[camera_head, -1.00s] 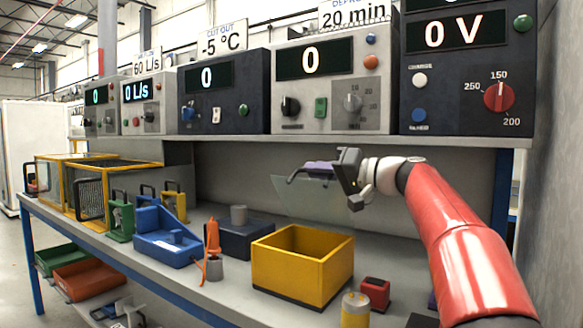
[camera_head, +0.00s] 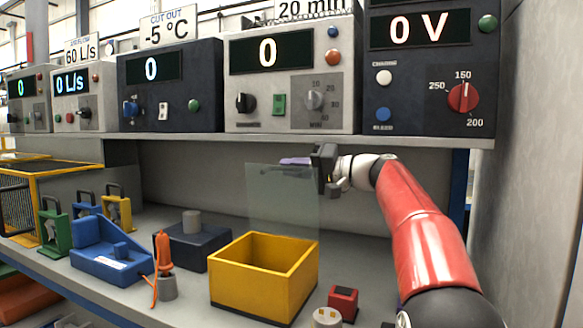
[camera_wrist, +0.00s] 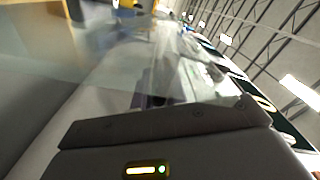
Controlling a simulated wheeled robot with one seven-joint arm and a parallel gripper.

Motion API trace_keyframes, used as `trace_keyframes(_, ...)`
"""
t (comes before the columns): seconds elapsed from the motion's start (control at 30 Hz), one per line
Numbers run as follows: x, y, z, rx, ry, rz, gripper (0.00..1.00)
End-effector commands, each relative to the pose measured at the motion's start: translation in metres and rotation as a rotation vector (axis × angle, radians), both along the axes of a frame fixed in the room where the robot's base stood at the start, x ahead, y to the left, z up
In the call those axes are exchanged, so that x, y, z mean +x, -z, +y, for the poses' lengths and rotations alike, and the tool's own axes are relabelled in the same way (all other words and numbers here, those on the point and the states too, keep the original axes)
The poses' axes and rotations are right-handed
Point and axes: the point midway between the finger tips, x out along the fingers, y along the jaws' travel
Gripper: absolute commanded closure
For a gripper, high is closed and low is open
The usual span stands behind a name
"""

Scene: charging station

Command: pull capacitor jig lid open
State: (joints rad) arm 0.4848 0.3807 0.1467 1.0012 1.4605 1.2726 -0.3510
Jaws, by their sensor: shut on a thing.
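A clear see-through lid (camera_head: 283,197) stands nearly upright above the bench, with a purple strip (camera_head: 295,161) along its top edge. My gripper (camera_head: 322,168) is at the lid's upper right, shut on the lid's top edge. The arm hides part of the contact. A dark blue block with a grey cylinder (camera_head: 192,221) on it, probably the capacitor jig (camera_head: 212,243), sits left of the lid. I cannot see the hinge. In the wrist view a clear pane (camera_wrist: 100,70) shows faintly in front of the blurred room.
A yellow open bin (camera_head: 262,290) stands in front of the lid. A small red box (camera_head: 343,301) is at its right. A blue tray (camera_head: 110,262) and an orange tool in a cup (camera_head: 166,287) are to the left. The instrument shelf (camera_head: 300,142) runs overhead.

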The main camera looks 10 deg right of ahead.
Motion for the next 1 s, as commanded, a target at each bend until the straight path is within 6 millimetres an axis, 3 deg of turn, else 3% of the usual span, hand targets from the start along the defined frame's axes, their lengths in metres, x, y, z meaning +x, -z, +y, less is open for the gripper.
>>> trace_keyframes(0.03,0.003,0.008,-0.003,-0.002,0.002,0.012,1.0)
trace_keyframes(0.3,0.003,0.011,-0.003,-0.004,0.002,0.016,1.0)
trace_keyframes(0.33,0.003,0.011,-0.003,-0.004,0.002,0.016,0.83)
trace_keyframes(0.47,0.003,0.01,-0.003,-0.005,0.002,0.015,0.68)
trace_keyframes(0.83,0.001,0.005,-0.003,-0.002,0.001,0.007,0.68)
trace_keyframes(1.0,-0.011,0.006,-0.02,-0.002,0.005,0.007,0.68)
